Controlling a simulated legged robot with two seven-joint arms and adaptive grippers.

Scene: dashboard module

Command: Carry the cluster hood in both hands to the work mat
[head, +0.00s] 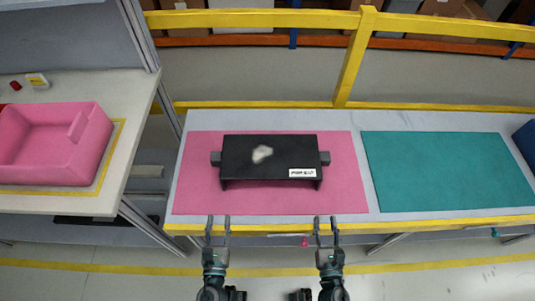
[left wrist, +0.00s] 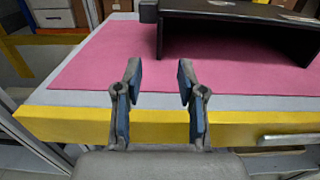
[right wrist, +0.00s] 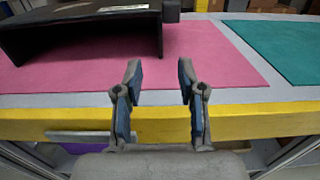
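The cluster hood (head: 285,158) is a black box-like cover with a pale patch and a white label on top and a grey block at each end. It rests on the pink mat (head: 345,195). A teal mat (head: 445,170) lies to its right; the frames do not show which one is the work mat. My left gripper (head: 218,225) is open and empty before the table's front edge, short of the hood's left end. My right gripper (head: 326,225) is open and empty, short of the right end. The hood also shows in the left wrist view (left wrist: 240,22) and right wrist view (right wrist: 80,30).
A yellow strip (head: 380,227) runs along the table's front edge. A side table at left holds a pink bin (head: 55,148). A yellow rail (head: 350,60) stands behind the table. A dark blue object (head: 528,142) sits at the far right. The teal mat is clear.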

